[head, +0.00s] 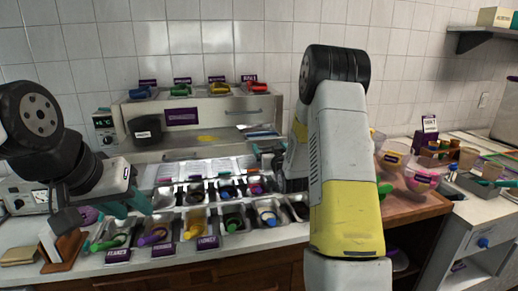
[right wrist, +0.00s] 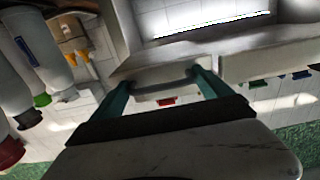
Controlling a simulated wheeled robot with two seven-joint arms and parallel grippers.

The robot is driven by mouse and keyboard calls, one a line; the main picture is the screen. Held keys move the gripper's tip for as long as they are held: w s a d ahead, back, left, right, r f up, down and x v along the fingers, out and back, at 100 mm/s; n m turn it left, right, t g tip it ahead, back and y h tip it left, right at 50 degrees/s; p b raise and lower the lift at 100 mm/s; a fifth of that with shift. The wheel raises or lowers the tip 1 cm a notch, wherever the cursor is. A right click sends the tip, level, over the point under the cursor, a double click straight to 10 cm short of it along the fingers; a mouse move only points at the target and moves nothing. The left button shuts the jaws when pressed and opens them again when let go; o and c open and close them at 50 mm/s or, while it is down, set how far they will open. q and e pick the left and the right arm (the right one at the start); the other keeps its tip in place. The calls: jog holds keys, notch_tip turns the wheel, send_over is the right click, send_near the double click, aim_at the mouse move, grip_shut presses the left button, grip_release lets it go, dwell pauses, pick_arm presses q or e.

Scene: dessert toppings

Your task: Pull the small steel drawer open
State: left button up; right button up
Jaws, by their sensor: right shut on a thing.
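The small steel drawer (right wrist: 150,69) shows in the right wrist view as a grey front with a bar handle (right wrist: 160,96). My right gripper (right wrist: 160,88) has its teal fingertips at the two ends of this handle and is shut on it. A seam divides this front from the panel beside it; I cannot tell how far the drawer is out. In the head view my right gripper (head: 268,148) is partly hidden by its own arm, and I cannot make out the drawer there. My left gripper (head: 128,203) hangs above the counter's left part, apart from the drawer; its finger gap is unclear.
A steel unit (head: 190,107) with small coloured scoops on top stands against the tiled wall. Several topping trays (head: 197,220) with coloured tools fill the counter before it. Bowls (head: 421,178) stand on a wooden board at the right. A card holder (head: 62,250) is at front left.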

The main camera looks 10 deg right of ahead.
jog(key=shift+a, duration=0.3)
jog(key=o, duration=1.8)
jog(key=shift+d, duration=0.15)
jog(key=s, duration=0.7)
jog(key=shift+s+d, duration=0.15)
jog(key=shift+s, duration=0.2)
